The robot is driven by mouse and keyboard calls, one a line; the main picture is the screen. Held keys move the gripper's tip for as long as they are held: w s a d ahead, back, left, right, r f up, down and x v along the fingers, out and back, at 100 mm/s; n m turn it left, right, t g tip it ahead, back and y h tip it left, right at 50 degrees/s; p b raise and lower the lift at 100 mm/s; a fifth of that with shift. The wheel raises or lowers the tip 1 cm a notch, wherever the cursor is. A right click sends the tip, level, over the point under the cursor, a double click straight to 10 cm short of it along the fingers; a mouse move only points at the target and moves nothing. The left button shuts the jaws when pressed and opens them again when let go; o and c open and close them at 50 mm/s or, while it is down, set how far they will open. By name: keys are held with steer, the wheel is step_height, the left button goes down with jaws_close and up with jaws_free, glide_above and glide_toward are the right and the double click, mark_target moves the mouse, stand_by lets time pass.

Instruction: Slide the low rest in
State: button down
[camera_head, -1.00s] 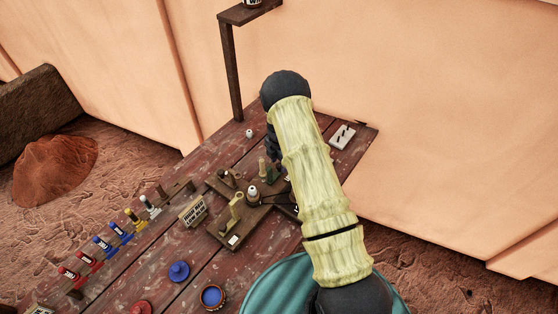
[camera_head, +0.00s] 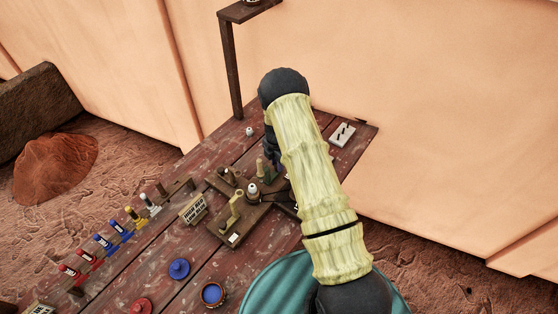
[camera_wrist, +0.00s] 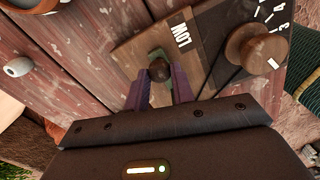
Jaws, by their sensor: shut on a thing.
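The knob stands over a brown wooden board (camera_wrist: 130,52) beside a white LOW label (camera_wrist: 181,36). I take it for the low rest's knob; its lower part is hidden between the fingers. In the head view, the wooden fixture (camera_head: 222,232) stands on the table, and my gripper (camera_head: 270,172) is at its far right side, partly hidden by my arm.
A round wooden knob (camera_wrist: 255,47) with numbers around it is right of the LOW label. A shelf post (camera_head: 231,70) rises behind.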

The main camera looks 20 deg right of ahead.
steer(key=shift+s+a, duration=0.95)
steer(key=shift+a, duration=0.3)
steer(key=c, duration=1.5)
jaws_free()
steer(key=shift+w, duration=0.1)
steer(key=shift+c, duration=0.2)
steer(key=o, duration=0.4)
steer(key=shift+a, duration=0.15)
steer(key=shift+c, duration=0.2)
steer(key=shift+d, duration=0.25)
steer(key=shift+r, duration=0.25)
step_height(320, 180, up, 17)
steer(key=b, duration=0.4)
steer(key=shift+s+a+b, duration=0.2)
steer(key=shift+a+b, duration=0.05)
steer(key=shift+b, duration=0.1)
